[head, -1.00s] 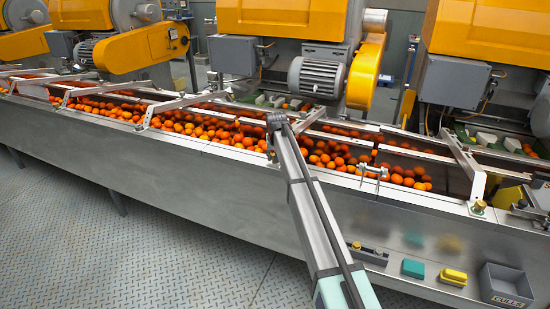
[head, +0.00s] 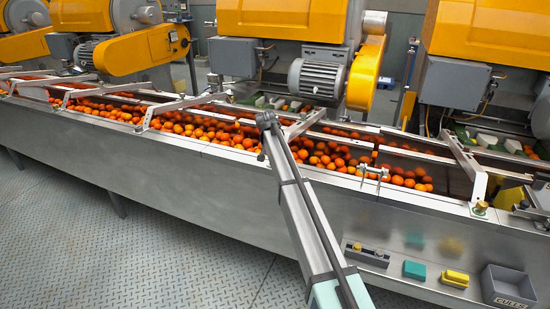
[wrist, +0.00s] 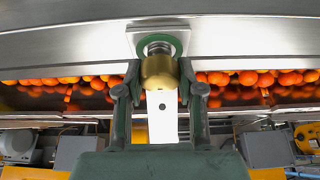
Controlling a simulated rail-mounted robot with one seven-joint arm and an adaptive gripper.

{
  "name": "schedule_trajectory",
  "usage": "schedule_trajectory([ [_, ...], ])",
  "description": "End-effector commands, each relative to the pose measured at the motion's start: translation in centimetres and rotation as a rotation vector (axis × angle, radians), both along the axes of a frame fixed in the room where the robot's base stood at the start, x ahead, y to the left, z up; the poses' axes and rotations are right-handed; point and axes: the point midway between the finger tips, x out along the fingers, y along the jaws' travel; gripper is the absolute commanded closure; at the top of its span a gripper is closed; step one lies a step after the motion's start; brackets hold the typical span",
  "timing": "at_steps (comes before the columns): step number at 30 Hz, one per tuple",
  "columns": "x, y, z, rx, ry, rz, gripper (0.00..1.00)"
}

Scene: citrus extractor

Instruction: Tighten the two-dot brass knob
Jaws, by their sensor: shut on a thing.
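In the wrist view a brass knob (wrist: 159,72) sits on a threaded stud over a green ring (wrist: 172,41). My gripper (wrist: 160,88) has its two dark green fingers on either side of the knob, shut on it. A pale bar (wrist: 161,118) extends below the knob and shows one dark dot; the knob may cover more of it, so I cannot tell the dot count. Another brass knob (head: 480,207) stands at the right end of the conveyor's front rail.
Oranges fill the long trough (head: 215,130) behind the steel front panel. Metal crossbars (head: 463,155) span it. A grey bin marked CULLS (head: 508,287), a yellow block (head: 455,277), a teal block (head: 414,269) and a dark holder (head: 366,256) sit at the lower right.

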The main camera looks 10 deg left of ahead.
Motion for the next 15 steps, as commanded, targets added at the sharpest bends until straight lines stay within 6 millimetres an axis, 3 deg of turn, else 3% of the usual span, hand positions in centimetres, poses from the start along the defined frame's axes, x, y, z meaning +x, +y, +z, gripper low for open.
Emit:
schedule_trajectory([
  [7, 0.15, 0.04, 0.22, 0.001, -0.004, 0.001, 0.97],
  [8, 0.15, 0.04, 0.22, 0.001, -0.004, 0.001, 0.56],
  [9, 0.15, 0.04, 0.21, 0.001, -0.004, 0.001, 0.41],
  [10, 0.15, 0.04, 0.2, 0.001, -0.004, 0.001, 0.36],
  [15, 0.09, 0.02, 0.12, 0.001, -0.003, 0.002, 0.36],
])
